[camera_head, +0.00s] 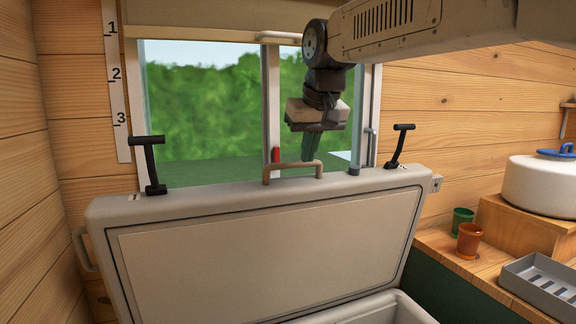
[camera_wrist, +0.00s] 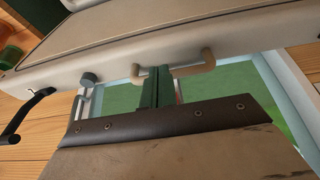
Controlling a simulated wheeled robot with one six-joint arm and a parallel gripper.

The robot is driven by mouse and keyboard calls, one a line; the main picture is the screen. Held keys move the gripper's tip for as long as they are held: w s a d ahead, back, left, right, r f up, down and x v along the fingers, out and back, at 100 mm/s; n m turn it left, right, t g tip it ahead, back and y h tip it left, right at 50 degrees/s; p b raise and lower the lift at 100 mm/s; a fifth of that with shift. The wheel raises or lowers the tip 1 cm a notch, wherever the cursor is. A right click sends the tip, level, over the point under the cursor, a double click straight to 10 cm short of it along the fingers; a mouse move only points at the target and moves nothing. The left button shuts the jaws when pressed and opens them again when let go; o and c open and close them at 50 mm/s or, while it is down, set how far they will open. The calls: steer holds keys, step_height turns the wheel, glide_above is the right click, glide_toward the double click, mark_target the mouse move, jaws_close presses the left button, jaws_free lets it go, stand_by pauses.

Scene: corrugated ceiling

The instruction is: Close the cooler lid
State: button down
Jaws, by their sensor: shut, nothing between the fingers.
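The cooler lid (camera_head: 260,245) is a large cream panel standing open and nearly upright before the window, its inner side facing me. A tan handle (camera_head: 292,170) sits on its top edge, with black T-shaped latches (camera_head: 150,165) near the ends. The cooler body (camera_head: 385,306) shows only as a rim at the bottom. My gripper (camera_head: 311,150) is above and behind the lid's top edge by the handle, pointing down. In the wrist view its dark green fingers (camera_wrist: 157,88) are together and empty, close beside the handle (camera_wrist: 195,65). Whether they touch the lid is unclear.
The window (camera_head: 205,105) is behind the lid. On the right, a wooden counter (camera_head: 440,250) holds a green cup (camera_head: 462,220), an orange cup (camera_head: 469,241), a grey tray (camera_head: 545,284) and a white pot (camera_head: 545,185) on a wooden block. A wooden wall stands close on the left.

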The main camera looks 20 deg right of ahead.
mark_target(289, 164)
steer(key=w+r+t, duration=0.1)
steer(key=w+r, duration=0.3)
steer(key=w, duration=0.4)
steer(key=f, duration=0.3)
steer(key=w+f, duration=0.1)
steer(key=f, duration=0.2)
steer(key=w+f, duration=0.1)
steer(key=f, duration=0.2)
steer(key=shift+w+a, duration=0.15)
steer(key=shift+a, duration=0.2)
steer(key=shift+s+f, duration=0.2)
steer(key=shift+s, duration=0.2)
steer(key=shift+s, duration=0.1)
